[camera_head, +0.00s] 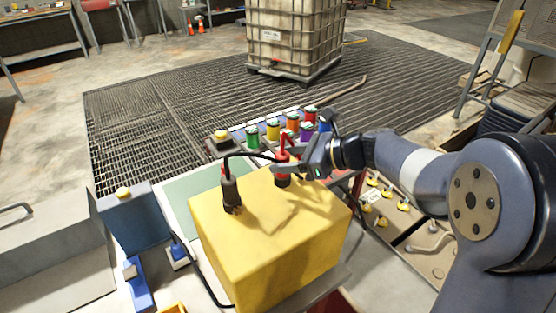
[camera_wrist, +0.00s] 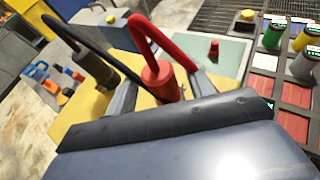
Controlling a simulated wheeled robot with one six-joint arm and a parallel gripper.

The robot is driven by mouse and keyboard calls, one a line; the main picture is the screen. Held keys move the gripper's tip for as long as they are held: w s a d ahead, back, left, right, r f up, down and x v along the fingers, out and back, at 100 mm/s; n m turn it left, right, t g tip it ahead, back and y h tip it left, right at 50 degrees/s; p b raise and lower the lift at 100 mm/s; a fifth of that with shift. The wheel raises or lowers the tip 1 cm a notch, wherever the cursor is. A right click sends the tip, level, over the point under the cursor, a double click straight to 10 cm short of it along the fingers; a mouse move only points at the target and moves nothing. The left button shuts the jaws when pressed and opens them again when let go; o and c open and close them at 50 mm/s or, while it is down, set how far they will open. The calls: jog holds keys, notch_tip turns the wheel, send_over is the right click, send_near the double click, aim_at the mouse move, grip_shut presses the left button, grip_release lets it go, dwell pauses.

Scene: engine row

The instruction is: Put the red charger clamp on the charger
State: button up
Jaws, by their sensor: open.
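The red charger clamp (camera_head: 283,181) stands upright on top of the yellow box, which looks like the charger (camera_head: 262,250). Its red cable loops up from the top, and the clamp also shows in the wrist view (camera_wrist: 160,80). My gripper (camera_head: 285,167) is open, with one finger on each side of the red clamp. In the wrist view, the fingers (camera_wrist: 161,88) flank the clamp, and I cannot tell whether they touch it. The clamp's lower end is partly hidden by my gripper in the wrist view.
A black clamp (camera_head: 230,190) with a black cable stands on the yellow box to the left. Several coloured spools (camera_head: 273,130) sit in a rack behind. A blue block (camera_head: 135,218) stands left. A small red knob (camera_wrist: 213,50) is on the green mat (camera_wrist: 222,62).

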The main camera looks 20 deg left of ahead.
jog(key=v, duration=0.9)
jog(key=shift+d+b, duration=0.3)
jog(key=shift+b, duration=0.15)
dwell(0.7)
